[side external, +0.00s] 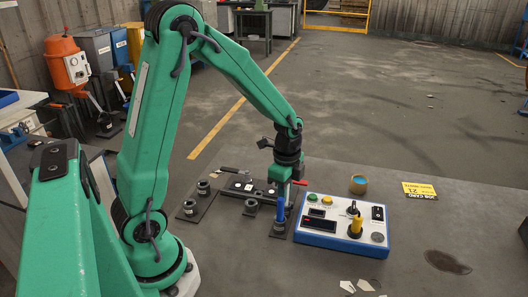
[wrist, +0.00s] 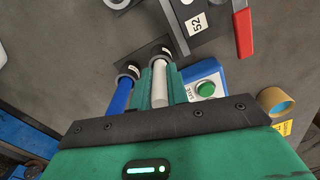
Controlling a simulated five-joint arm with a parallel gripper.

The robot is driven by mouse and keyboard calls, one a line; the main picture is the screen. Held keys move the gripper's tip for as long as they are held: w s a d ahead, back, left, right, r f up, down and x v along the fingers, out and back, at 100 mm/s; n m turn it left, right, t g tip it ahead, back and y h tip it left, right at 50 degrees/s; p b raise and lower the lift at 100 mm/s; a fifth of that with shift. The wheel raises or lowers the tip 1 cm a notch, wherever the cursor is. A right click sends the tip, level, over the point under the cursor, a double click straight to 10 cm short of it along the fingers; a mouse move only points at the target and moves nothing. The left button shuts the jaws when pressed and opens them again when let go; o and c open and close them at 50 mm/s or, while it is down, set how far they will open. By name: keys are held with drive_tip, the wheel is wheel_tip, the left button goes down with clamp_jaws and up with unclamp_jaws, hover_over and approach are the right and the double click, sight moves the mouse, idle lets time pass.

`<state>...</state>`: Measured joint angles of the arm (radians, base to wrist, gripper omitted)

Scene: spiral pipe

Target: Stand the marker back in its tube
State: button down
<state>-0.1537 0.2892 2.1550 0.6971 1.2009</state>
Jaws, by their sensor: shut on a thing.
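My gripper (wrist: 160,88) is shut on a pale grey-white marker (wrist: 159,82), which lies between its two green fingers. In the side view my gripper (side external: 281,180) points down over the dark rack at the middle of the bench. In the wrist view the marker's far end lines up with a dark round tube (wrist: 161,52); I cannot tell how far it is inside. A blue marker (wrist: 123,95) stands in the neighbouring tube (wrist: 128,70), close beside the left finger. The blue marker (side external: 279,216) also shows upright in the side view.
A dark plate with cylinders (side external: 197,200) lies left. A red handle (wrist: 243,32) shows in the wrist view.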

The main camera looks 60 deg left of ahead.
drive_tip(key=shift+f, duration=0.2)
drive_tip(key=c, duration=1.4)
unclamp_jaws()
drive_tip(key=shift+o, duration=0.2)
wheel_tip(320, 180, up, 12)
drive_tip(key=shift+r, duration=0.2)
